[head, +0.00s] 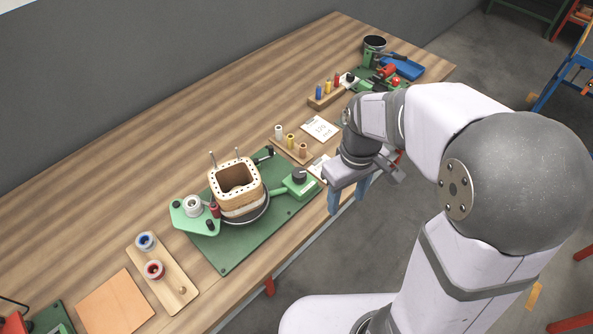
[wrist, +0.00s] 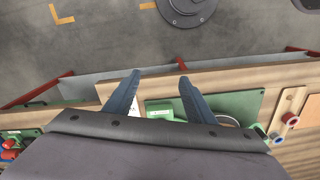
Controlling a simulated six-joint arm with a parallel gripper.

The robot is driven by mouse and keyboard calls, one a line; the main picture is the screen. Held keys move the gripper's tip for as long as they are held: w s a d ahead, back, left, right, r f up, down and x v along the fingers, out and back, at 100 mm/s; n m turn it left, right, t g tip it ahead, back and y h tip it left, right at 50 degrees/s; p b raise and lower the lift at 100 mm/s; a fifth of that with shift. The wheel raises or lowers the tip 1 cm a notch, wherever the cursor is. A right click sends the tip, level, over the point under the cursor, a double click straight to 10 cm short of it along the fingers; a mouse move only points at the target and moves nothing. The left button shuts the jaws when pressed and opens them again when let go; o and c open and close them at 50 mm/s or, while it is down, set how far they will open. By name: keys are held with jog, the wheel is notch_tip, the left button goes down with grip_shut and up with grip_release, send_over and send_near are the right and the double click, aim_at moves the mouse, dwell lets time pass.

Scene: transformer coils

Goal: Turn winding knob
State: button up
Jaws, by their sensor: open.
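The winding fixture, a square wooden coil form (head: 233,184) with holes along its rim and upright pins, stands on a green mat (head: 236,255). A black knob (head: 299,177) sits on a green arm (head: 293,189) at the fixture's right; I take it as the winding knob. My gripper (head: 348,199) is right of the knob, by the table's front edge, apart from it and empty. Its two blue-grey fingers are spread in the wrist view (wrist: 160,76). There the green mat (wrist: 240,103) is partly hidden by my gripper, and I cannot make out the knob.
A wooden rack (head: 291,150) with small spools stands behind the knob, near a white card (head: 320,129). A wooden board (head: 174,281) with blue and red spools lies at left. More tools are at the far end. Floor (wrist: 110,35) shows beyond the table edge.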

aim_at(299, 172)
jog(key=w+a+n, duration=0.3)
jog(key=w, duration=0.1)
jog(key=w+a+n+b, duration=0.1)
jog(key=w+a+n, duration=0.2)
jog(key=w+n, duration=0.1)
jog(key=w+a+n, duration=0.3)
jog(key=w, duration=0.1)
jog(key=shift+a+r, duration=0.2)
jog(key=shift+a, duration=0.15)
jog(key=shift+w+a+n, duration=0.4)
jog(key=shift+n, duration=0.2)
jog(key=shift+f+p, duration=0.55)
jog(key=shift+f, duration=3.05)
jog(key=c, duration=1)
